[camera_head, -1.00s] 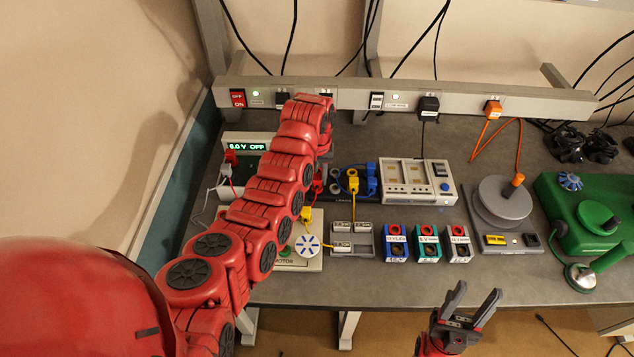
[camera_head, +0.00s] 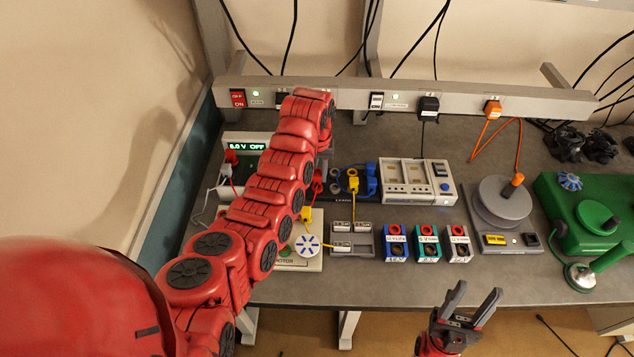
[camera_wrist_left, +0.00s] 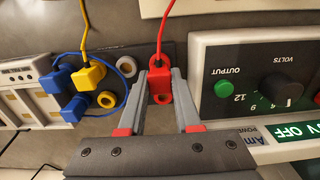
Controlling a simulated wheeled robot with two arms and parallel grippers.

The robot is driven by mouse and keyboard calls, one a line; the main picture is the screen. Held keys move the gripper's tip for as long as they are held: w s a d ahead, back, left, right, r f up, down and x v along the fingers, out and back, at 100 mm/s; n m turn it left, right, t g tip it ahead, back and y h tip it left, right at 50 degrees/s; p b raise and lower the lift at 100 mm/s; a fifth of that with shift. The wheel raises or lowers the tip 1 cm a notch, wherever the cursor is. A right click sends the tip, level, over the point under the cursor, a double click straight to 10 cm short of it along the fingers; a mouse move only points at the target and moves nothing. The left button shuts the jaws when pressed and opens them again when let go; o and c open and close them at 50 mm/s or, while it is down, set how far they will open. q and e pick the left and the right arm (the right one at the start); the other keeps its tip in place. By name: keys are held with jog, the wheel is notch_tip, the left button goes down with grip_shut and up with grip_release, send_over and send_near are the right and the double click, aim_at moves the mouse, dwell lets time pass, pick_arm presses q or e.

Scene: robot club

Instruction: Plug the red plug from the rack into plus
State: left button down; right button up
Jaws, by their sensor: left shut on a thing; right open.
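My left gripper (camera_wrist_left: 162,76) is shut on the red plug (camera_wrist_left: 160,84) in the left wrist view, one finger on each side. A red lead runs up from the plug. I cannot tell whether the plug is clear of the dark leads rack (camera_wrist_left: 142,62). The power supply (camera_wrist_left: 207,55) is right beside the gripper in that view, with a green output button and a volts knob. Its display (camera_head: 247,147) reads OFF in the head view. The plus socket cannot be made out. My left arm hides the left fingers in the head view. My right gripper (camera_head: 478,291) is open and empty at the front edge.
Yellow (camera_wrist_left: 90,76) and blue (camera_wrist_left: 58,80) plugs sit beside the red one. The motor box (camera_head: 302,262), small tray (camera_head: 352,240), coloured blocks (camera_head: 428,245), and a turntable (camera_head: 502,200) stand on the bench. A socket rail (camera_head: 455,103) runs along the back.

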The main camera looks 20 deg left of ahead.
aim_at(317, 173)
pick_arm(q)
jog(key=shift+r, duration=0.15)
jog(key=shift+r+p, duration=0.3)
jog(key=shift+r, duration=1.3)
jog(key=c, duration=1.3)
grip_release()
jog(key=shift+c, duration=0.2)
grip_shut()
